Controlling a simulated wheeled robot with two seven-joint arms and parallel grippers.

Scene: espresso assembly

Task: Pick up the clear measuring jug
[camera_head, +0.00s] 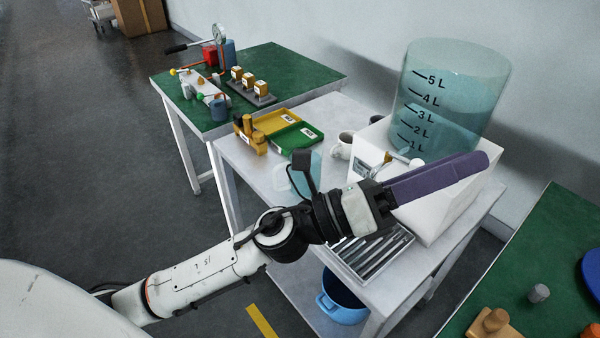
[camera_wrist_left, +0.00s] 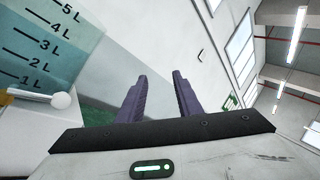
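A pale, see-through vessel, apparently the clear measuring jug (camera_head: 297,181), stands on the light table behind my left arm, which hides part of it. A large clear tank (camera_head: 452,95) with litre marks and bluish water sits on a white box (camera_head: 448,205) with a tap; the tank also shows in the wrist view (camera_wrist_left: 45,45). My left gripper (camera_head: 482,162) reaches across in front of the white box, its purple fingers pointing right, away from the jug. In the wrist view its fingers (camera_wrist_left: 160,80) are apart with nothing between them. My right gripper is not in view.
A yellow tray (camera_head: 262,122) and a green tray (camera_head: 297,138) lie at the table's back left, with a cup (camera_head: 342,146) near the white box. A slatted metal grate (camera_head: 370,258) is at the front. A blue pot (camera_head: 340,300) is on the lower shelf.

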